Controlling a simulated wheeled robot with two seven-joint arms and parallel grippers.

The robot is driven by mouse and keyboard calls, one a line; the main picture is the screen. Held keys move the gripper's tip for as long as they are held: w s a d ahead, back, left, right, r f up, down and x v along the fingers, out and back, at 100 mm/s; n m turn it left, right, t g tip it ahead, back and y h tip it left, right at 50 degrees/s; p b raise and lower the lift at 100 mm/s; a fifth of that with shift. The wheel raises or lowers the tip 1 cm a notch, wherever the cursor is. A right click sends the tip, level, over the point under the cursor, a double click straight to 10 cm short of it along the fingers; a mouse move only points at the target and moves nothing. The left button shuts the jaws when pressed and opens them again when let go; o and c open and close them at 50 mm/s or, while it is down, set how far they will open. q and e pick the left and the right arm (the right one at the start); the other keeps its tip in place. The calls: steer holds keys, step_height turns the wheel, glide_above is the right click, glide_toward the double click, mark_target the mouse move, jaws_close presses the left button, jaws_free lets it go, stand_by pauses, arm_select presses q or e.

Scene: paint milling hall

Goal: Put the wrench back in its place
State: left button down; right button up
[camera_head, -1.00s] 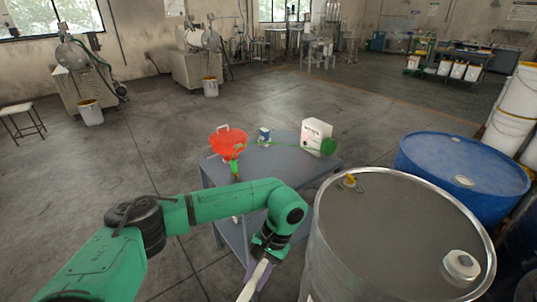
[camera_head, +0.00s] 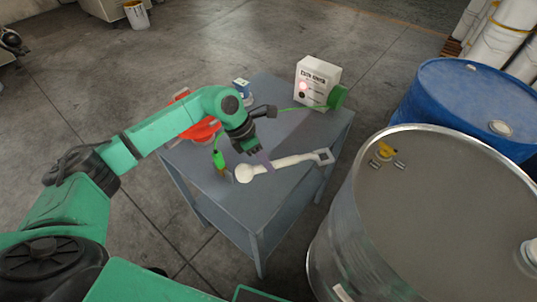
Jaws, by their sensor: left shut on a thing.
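The pale wrench (camera_head: 292,162) lies roughly level across the grey table (camera_head: 275,212) in view, with a round end at left and a squared open end at right. My left gripper (camera_head: 265,164), with purple finger pads, is shut on the wrench near its round end. Whether the wrench touches the table top or hangs just above it, I cannot tell. My right gripper is not in view.
A white box (camera_head: 312,80) with a green reel (camera_head: 337,97) and green cable stands at the table's back. A green clamp (camera_head: 219,158), small blue-white container (camera_head: 242,86) and partly hidden red funnel (camera_head: 205,131) are close by. A steel drum (camera_head: 440,215) and blue drum (camera_head: 470,95) stand right.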

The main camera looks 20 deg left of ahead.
arm_select(q)
steer(key=w+f+n+t+b, duration=0.1)
steer(key=n, duration=0.1)
steer(key=f+n+b, duration=0.1)
steer(key=n, duration=0.1)
steer(key=w+f+n+t+y+b, duration=0.1)
steer(key=n+b, duration=0.1)
steer(key=shift+w+a+f+n+t, duration=0.1)
steer(key=shift+w+f+n+t, duration=0.2)
steer(key=shift+w+n, duration=0.1)
steer(key=shift+f, duration=0.3)
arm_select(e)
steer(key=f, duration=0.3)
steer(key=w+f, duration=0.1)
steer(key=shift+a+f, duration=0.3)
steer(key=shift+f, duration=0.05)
arm_select(q)
steer(key=shift+s, duration=0.1)
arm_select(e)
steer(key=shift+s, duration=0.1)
